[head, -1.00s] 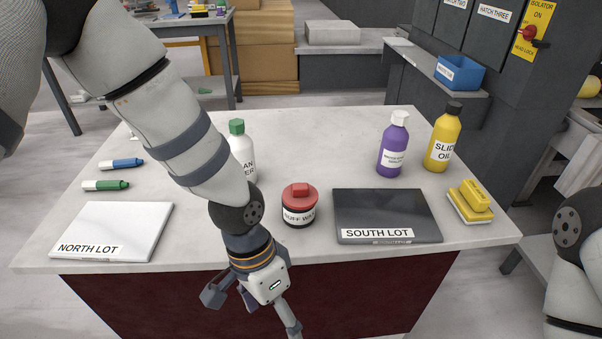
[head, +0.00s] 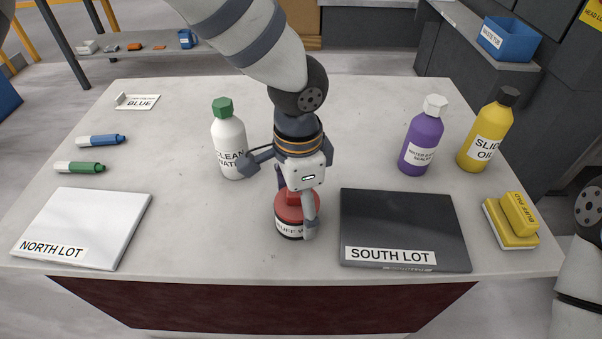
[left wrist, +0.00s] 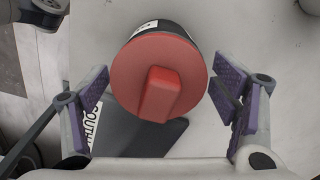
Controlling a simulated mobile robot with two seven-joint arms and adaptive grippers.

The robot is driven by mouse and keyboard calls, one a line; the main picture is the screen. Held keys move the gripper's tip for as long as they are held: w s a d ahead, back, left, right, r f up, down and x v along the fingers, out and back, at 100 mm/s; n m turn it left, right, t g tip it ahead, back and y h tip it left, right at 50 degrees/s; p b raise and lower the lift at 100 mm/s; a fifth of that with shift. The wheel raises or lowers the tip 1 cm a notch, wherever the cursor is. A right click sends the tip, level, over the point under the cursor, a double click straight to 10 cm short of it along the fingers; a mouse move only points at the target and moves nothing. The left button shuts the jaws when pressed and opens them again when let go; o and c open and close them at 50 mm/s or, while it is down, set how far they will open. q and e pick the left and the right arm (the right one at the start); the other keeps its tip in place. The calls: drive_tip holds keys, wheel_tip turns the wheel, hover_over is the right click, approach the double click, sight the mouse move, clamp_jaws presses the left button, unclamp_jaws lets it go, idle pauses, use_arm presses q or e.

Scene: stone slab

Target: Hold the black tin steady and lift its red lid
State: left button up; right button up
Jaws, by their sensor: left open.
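The black tin (head: 288,231) stands upright on the stone slab, with a white label partly reading "BUFF W". Its red lid (head: 284,210) is on, with a raised block-shaped knob. My left gripper (head: 281,197) is over the tin and partly hides the lid. In the left wrist view the lid (left wrist: 133,75) lies between the two spread purple-padded fingers, with gaps at both sides; the dark tin body (left wrist: 161,27) shows behind it. The gripper is open and holds nothing. My right gripper is not in view; only part of that arm shows at the right edge.
Close by are the white bottle (head: 229,140) at the left and the SOUTH LOT plate (head: 405,225) at the right. The NORTH LOT plate (head: 85,220), markers (head: 101,140), purple bottle (head: 421,145), yellow bottle (head: 487,140) and yellow pad (head: 511,222) stand farther off. Slab between tin and NORTH LOT is clear.

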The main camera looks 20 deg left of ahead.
use_arm(q)
wheel_tip(320, 180, down, 2)
drive_tip(key=shift+f, duration=0.1)
drive_tip(key=c, duration=1.8)
drive_tip(key=shift+o, duration=0.2)
drive_tip(key=o, duration=1.8)
drive_tip(key=shift+r, duration=0.2)
